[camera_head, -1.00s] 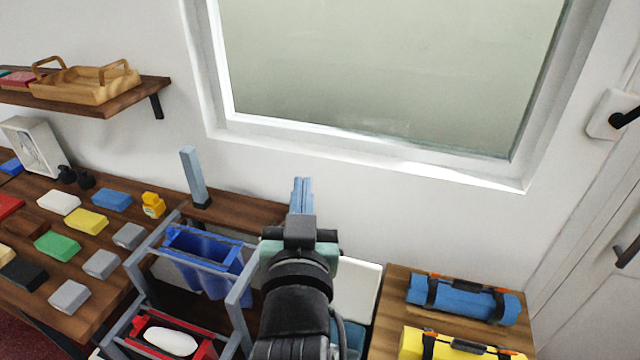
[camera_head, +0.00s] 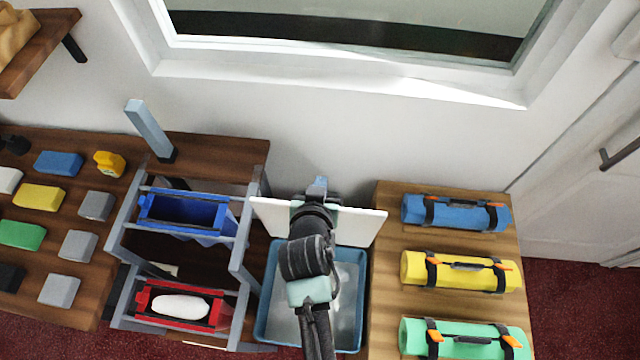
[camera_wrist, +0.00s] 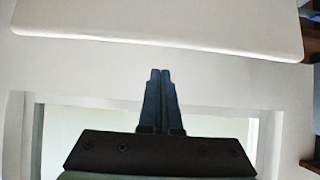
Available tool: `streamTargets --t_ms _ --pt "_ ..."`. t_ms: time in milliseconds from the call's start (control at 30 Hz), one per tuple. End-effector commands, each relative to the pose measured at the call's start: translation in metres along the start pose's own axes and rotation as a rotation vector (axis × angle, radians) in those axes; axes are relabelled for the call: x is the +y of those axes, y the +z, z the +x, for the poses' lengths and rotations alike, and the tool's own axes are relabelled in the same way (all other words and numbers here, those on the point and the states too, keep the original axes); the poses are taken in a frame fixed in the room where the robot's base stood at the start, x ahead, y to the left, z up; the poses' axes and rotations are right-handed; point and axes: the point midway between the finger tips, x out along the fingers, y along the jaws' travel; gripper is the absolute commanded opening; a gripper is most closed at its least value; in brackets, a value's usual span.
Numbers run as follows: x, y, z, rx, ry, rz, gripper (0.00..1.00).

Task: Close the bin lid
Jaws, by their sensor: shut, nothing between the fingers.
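The blue bin (camera_head: 262,325) stands on the floor between the rack and the right-hand table, with its grey-white inside showing. Its white lid (camera_head: 365,222) is raised at the back edge and stands up near the wall; the bin is open. In the wrist view the white lid (camera_wrist: 160,28) fills the top of the picture. My gripper (camera_head: 318,185) is at the lid, in front of or above its upper edge in the head view. In the wrist view my gripper (camera_wrist: 161,72) is shut and empty, its fingertips a little apart from the lid's edge. My arm hides the middle of the lid.
Left of the bin is a grey rack (camera_head: 245,250) with a blue container (camera_head: 185,212) and a red container (camera_head: 150,312). The right-hand table (camera_head: 385,270) holds blue, yellow and green rolls. A window (camera_head: 340,60) is in the wall behind.

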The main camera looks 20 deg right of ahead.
Motion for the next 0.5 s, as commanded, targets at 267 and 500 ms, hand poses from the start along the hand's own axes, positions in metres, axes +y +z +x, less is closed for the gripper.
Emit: streamTargets --t_ms 267,500 --pt "0.000 -0.002 0.040 0.001 0.001 0.001 0.00" --pt "0.001 0.009 0.048 -0.004 0.000 -0.001 0.00"
